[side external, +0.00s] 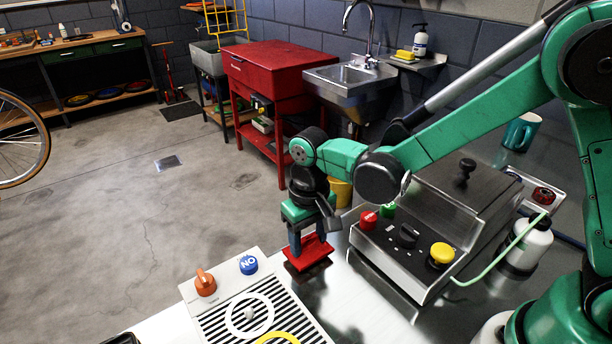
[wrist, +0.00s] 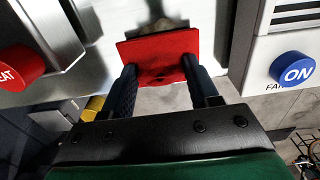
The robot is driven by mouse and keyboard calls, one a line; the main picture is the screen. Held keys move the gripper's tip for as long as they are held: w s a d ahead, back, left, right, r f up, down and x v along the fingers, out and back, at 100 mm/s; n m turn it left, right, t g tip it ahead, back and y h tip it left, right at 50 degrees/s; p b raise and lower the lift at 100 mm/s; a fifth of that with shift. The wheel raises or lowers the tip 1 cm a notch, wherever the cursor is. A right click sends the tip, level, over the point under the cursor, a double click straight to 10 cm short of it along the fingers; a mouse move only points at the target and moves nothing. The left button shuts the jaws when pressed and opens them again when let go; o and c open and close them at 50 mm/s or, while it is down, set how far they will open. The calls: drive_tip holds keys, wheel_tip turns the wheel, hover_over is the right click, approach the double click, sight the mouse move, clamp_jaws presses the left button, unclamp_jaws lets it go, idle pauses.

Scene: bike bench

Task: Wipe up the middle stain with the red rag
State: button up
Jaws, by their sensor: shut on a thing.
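The red rag (side external: 309,251) is gripped between the two fingers of my gripper (side external: 308,240) over the metal bench top. In the wrist view the rag (wrist: 157,50) spreads flat beyond the fingertips of my gripper (wrist: 158,74). A brownish stain (wrist: 165,23) shows on the bench just past the rag's far edge, partly covered by it. In the side view a dark patch lies below the rag; I cannot tell if it is stain, shadow or reflection. I cannot tell whether the rag touches the bench. No other stain is clearly visible.
A metal machine with a red knob (side external: 368,220) and a yellow button (side external: 442,254) stands right of the rag. A white panel with an orange knob (side external: 205,282) and a blue button (side external: 248,264) is at left. A yellow container (side external: 341,192) stands behind my gripper.

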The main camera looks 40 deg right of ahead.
drive_tip(key=shift+f, duration=0.6)
idle(1.0)
drive_tip(key=shift+d, duration=0.75)
drive_tip(key=shift+a, duration=0.15)
drive_tip(key=shift+a, duration=1.3)
drive_tip(key=shift+d, duration=0.1)
drive_tip(key=shift+d, duration=1.35)
